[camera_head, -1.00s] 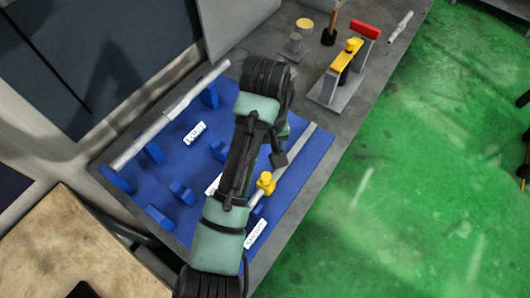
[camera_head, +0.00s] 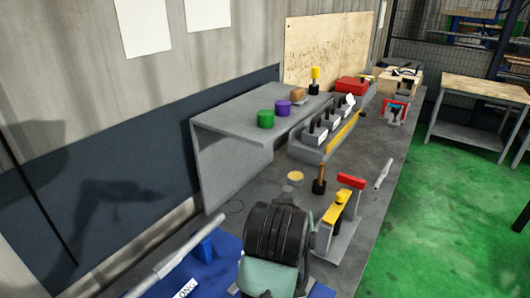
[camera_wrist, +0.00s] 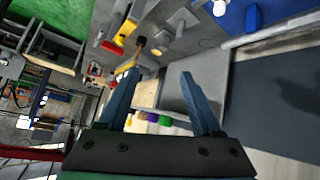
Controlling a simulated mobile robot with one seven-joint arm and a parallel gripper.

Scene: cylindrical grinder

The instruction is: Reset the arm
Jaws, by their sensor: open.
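My arm (camera_head: 272,250) rises at the bottom of the head view, over the near end of the grey bench; my gripper is hidden or out of frame there. In the wrist view my gripper (camera_wrist: 160,76) shows two blue fingers spread apart with nothing between them. Beyond the fingers are the bench and its grey shelf (camera_wrist: 212,82), which look sideways in this view.
The grey shelf (camera_head: 232,112) carries a green cylinder (camera_head: 265,118) and a purple one (camera_head: 283,107). A stand with yellow and red parts (camera_head: 340,215) stands just right of my arm. The blue mat (camera_head: 222,262) holds a long shaft.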

